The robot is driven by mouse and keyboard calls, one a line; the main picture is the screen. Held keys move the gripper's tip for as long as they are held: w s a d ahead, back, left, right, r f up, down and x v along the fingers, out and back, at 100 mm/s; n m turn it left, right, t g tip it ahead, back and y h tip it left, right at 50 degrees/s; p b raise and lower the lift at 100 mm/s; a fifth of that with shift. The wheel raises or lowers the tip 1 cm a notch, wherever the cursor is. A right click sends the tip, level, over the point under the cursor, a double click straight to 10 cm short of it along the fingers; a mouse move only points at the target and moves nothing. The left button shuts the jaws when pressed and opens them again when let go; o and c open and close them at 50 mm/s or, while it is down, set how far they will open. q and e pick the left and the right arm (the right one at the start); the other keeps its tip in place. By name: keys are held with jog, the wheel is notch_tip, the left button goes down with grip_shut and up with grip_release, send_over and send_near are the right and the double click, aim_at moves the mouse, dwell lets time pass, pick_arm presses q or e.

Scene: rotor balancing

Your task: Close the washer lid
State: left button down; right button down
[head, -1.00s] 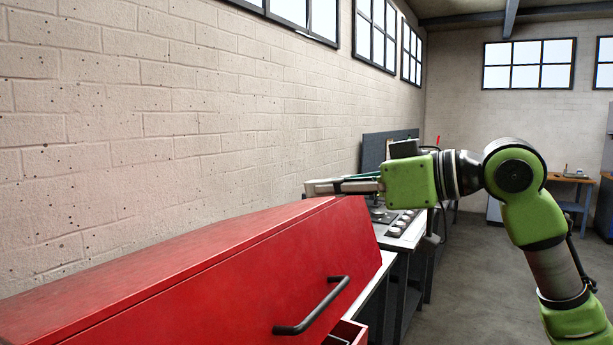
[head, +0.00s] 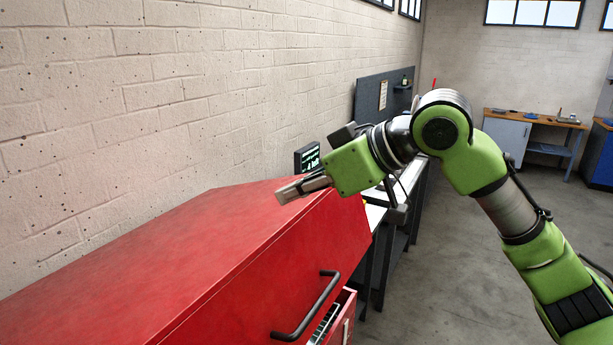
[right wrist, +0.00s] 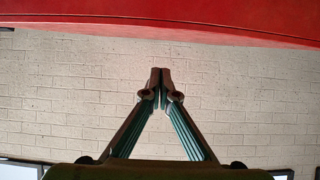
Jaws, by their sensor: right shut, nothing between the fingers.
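The red washer lid (head: 190,250) fills the lower left of the head view, with a black bar handle (head: 308,308) on its front face. Its red surface also shows along the top of the right wrist view (right wrist: 180,15). My right gripper (head: 280,196) reaches in from the right over the lid's far right end. It is shut and empty, its fingertips together in the right wrist view (right wrist: 160,72). I cannot tell whether the fingers touch the lid. My left gripper is not in view.
An open red drawer (head: 342,315) shows below the handle. A bench with a small dark display (head: 307,157) and a grey panel (head: 385,100) stands behind my right arm. A brick wall (head: 200,90) runs along the left. The floor (head: 460,270) at the right is clear.

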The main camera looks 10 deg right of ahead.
aim_at(280, 241)
jog(key=p+x, duration=0.1)
jog(key=x, duration=0.3)
jog(key=shift+a+r+p, duration=0.1)
jog(key=shift+r+p, duration=0.05)
jog(key=shift+p, duration=0.15)
notch_tip(280, 241, down, 3)
jog(key=shift+f+p, duration=0.15)
jog(key=shift+p, duration=0.55)
jog(key=shift+s+d+f, duration=0.2)
jog(key=shift+d+f, duration=0.35)
jog(key=shift+w+a+f, duration=0.1)
jog(key=shift+a, duration=0.1)
